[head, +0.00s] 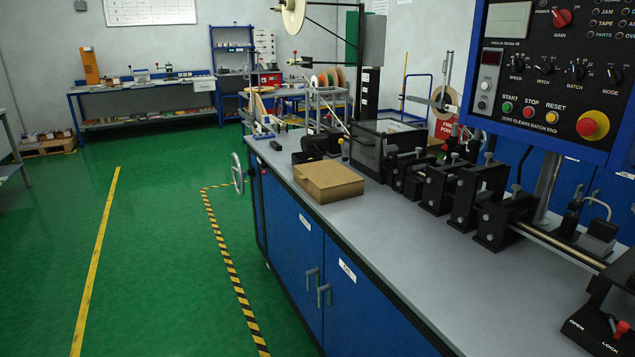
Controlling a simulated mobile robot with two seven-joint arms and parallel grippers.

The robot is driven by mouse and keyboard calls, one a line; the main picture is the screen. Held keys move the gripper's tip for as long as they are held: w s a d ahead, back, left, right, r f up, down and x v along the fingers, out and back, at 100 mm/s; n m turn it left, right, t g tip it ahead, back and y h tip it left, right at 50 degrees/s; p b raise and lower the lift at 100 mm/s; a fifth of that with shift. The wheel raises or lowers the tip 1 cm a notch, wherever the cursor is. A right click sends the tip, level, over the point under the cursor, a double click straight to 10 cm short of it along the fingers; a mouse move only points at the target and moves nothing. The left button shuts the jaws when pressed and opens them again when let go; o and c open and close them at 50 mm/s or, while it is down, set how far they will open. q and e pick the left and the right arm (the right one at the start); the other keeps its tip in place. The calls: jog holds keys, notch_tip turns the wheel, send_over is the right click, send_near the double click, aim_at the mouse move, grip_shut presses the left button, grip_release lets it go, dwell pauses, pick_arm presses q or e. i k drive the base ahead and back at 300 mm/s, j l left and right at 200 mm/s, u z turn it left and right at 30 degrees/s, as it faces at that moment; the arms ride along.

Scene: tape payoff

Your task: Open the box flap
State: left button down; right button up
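A brown cardboard box (328,181) sits on the grey counter near its left front edge. Its top looks flat and closed, and a small dark mark shows on its front side. Neither of my grippers is in the head view, so nothing of mine touches the box here.
The grey worktop (400,238) is clear in front of the box. Black machine blocks (450,190) stand to its right, and a clear-sided black case (381,146) is behind it. A blue control panel (548,75) hangs at upper right. Green floor (150,250) lies open at left.

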aim_at(324, 173)
jog(key=i+j, duration=0.45)
jog(key=j, duration=0.15)
jog(key=i+j, duration=0.4)
jog(key=j, duration=0.2)
jog(key=i+j+u, duration=0.1)
jog(key=i+j, duration=0.35)
jog(key=j, duration=0.15)
